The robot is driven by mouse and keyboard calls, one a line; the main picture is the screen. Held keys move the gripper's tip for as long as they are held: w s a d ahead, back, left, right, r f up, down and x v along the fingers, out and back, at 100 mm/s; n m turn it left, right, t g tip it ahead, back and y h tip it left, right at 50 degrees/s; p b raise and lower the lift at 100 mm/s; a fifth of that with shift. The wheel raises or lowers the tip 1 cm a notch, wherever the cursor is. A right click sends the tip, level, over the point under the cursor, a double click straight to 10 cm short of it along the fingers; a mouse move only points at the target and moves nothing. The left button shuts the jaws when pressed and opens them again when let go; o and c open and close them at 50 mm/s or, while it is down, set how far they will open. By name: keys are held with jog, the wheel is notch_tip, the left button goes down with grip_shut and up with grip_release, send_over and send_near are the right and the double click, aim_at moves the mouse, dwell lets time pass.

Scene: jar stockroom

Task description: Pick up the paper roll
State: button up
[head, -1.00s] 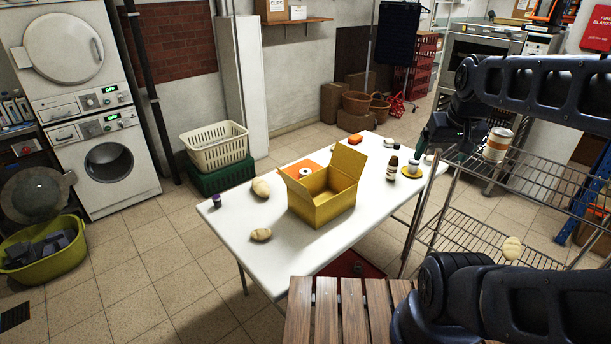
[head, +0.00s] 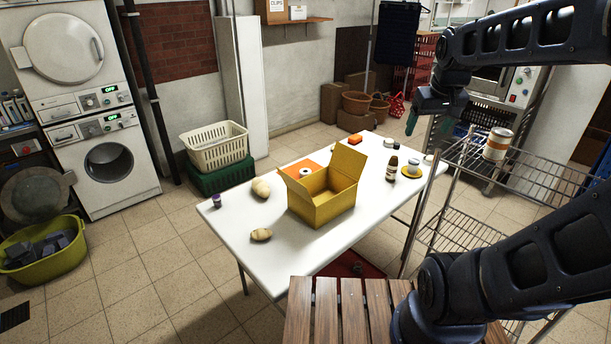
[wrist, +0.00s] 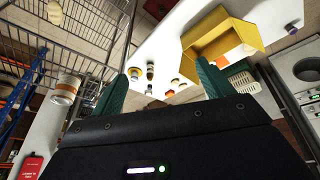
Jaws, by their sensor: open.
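A small white ring with a dark centre, which looks like the paper roll (head: 306,173), sits on an orange mat (head: 291,167) on the white table (head: 236,222), just behind the open yellow box (head: 322,208). The box hides part of the mat. My gripper (head: 422,122) is raised beyond the table's right end, above and to the right of the roll, well apart from it. In the wrist view my gripper (wrist: 163,68) shows two green fingers spread apart with nothing held between them.
Two potato-like lumps (head: 261,188), a purple-topped jar (head: 216,201), a brown bottle (head: 392,169) and a yellow saucer (head: 412,176) with a pale jar on it stand on the table. A wire rack (head: 468,236) with a can (head: 498,144) stands at right. The table's left end has free room.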

jog(key=w+a+n+g, duration=0.1)
jog(key=w+a+n, duration=0.15)
jog(key=w, duration=0.55)
jog(key=w+a+n, duration=0.1)
jog(key=w+a, duration=0.2)
jog(key=w, duration=0.6)
jog(key=n+g, duration=0.3)
jog(key=n, duration=0.8)
send_over(306, 171)
notch_tip(306, 171, down, 38)
jog(key=shift+m, duration=0.25)
jog(key=f, duration=0.4)
jog(key=shift+d+f, duration=0.25)
jog(key=shift+d, duration=0.15)
jog(key=shift+a+f, duration=0.15)
jog(key=shift+f, duration=1.2)
jog(key=shift+a+f, duration=0.15)
jog(key=shift+f, duration=1.15)
jog(key=c, duration=1.1)
jog(key=shift+r, duration=0.15)
